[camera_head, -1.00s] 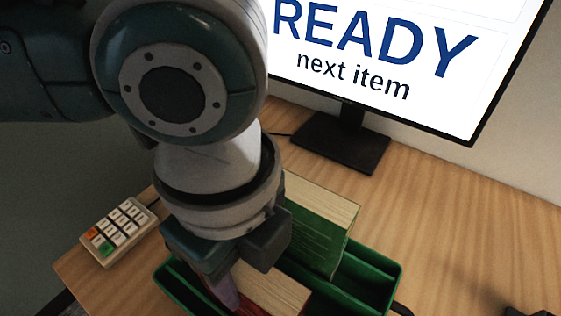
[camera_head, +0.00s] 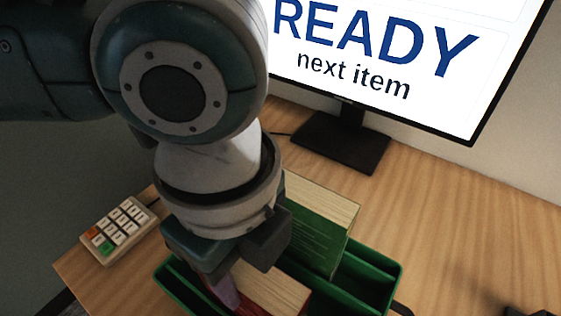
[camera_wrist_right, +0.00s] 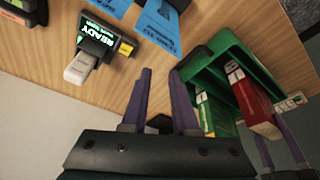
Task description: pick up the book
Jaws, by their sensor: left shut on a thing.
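A red book (camera_head: 268,288) with pale page edges stands in a green bin (camera_head: 377,263) on the desk. My left gripper (camera_head: 227,292) points down at it from above and is shut on it; its fingertips are partly hidden by my wrist. A green book (camera_head: 318,236) stands behind the red one in the same bin. In the right wrist view the red book (camera_wrist_right: 257,108) shows with a white label, beside the fingers of my left gripper. My right gripper (camera_wrist_right: 161,72) is open and empty, with the bin to its right.
A keypad (camera_head: 118,230) lies on the desk to the left. A monitor (camera_head: 400,60) on a dark stand (camera_head: 338,142) is at the back, reading "READY next item". A small scanner-like device (camera_wrist_right: 95,40) and blue cards (camera_wrist_right: 158,27) show in the right wrist view. The desk's right side is mostly clear.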

